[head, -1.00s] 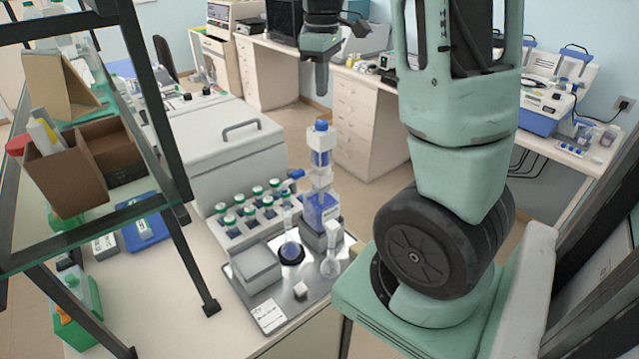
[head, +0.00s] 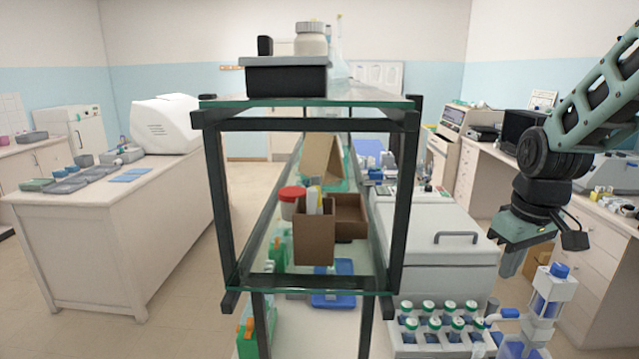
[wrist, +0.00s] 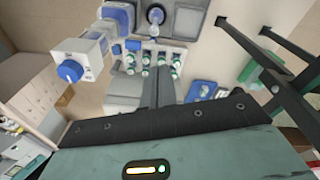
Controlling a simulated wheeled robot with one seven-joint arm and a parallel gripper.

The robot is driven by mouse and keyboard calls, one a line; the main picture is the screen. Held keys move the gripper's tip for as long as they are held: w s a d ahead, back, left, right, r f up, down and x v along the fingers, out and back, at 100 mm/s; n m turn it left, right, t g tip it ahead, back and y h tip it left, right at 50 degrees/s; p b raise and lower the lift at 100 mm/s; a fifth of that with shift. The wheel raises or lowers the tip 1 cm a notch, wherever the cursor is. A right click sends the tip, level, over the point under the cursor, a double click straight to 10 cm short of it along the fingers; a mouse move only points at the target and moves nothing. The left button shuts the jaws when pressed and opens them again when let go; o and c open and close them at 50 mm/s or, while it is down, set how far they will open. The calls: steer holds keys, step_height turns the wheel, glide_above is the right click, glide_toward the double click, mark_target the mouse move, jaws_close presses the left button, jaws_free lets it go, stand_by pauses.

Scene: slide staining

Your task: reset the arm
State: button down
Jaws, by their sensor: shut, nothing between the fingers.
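My gripper (head: 512,245) hangs at the right of the head view on my raised green arm, above and beside the bottle rack and the blue-capped staining bottle. In the wrist view its two dark fingers (wrist: 155,60) lie together, with nothing between them. The bottle rack (head: 441,347) with several green-and-white capped bottles shows at the bottom right; these bottles also show beyond the fingers in the wrist view. The blue-capped bottle (head: 548,305) stands upright right of the rack; its blue cap shows in the wrist view (wrist: 70,71). Nothing is held.
A dark-framed glass shelf (head: 305,103) fills the middle of the head view, with a brown box (head: 314,240) on its lower level. A grey lidded box (head: 440,235) stands behind the rack. A white bench (head: 120,235) stands at left, with open floor between it and the shelf.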

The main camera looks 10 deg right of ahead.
steer(key=s+a+f+n+b, duration=0.2)
steer(key=s+a+f+b, duration=0.3)
steer(key=a, duration=0.4)
steer(key=s+a+f+n+g+b, duration=0.1)
steer(key=s+a+f+b, duration=0.3)
steer(key=a, duration=0.5)
steer(key=s+a+f+n+b, duration=0.3)
steer(key=s+a+f+b, duration=0.2)
steer(key=s+a+f, duration=0.2)
steer(key=s+a, duration=0.1)
steer(key=a, duration=0.1)
steer(key=shift+s+a+f+y+b, duration=0.2)
steer(key=shift+a+y+b, duration=0.1)
steer(key=shift+a+y, duration=0.1)
steer(key=c, duration=2.1)
jaws_free()
steer(key=shift+c, duration=0.2)
